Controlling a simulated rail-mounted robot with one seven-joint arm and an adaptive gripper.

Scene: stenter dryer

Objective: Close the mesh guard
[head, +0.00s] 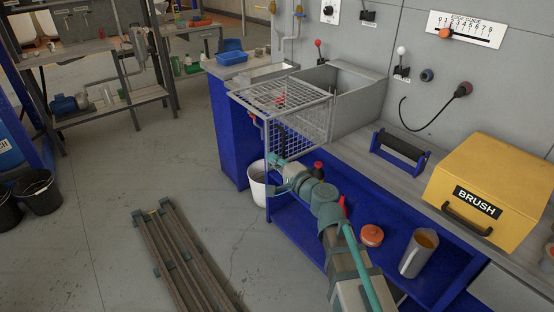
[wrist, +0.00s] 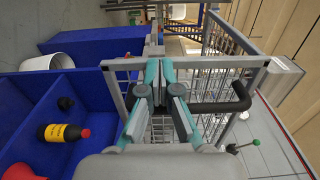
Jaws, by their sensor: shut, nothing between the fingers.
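The mesh guard (head: 283,97) is a grey wire-mesh panel in a metal frame at the grey metal housing (head: 357,92) on the blue bench. It juts out from the housing toward the aisle, with more mesh hanging below. In the wrist view the guard's frame and mesh (wrist: 212,86) lie across the picture, with a black handle (wrist: 236,97) at its right. My gripper (head: 274,160) is low at the front of the mesh. In the wrist view its teal fingertips (wrist: 160,66) are together and empty at the frame bar. Whether they touch it I cannot tell.
A yellow BRUSH box (head: 486,185), a black roller on a blue stand (head: 401,151) and a jug (head: 418,254) are at the right. A white bucket (head: 258,185) stands beside the bench. Metal rails (head: 180,255) lie on the floor; the floor left of them is clear.

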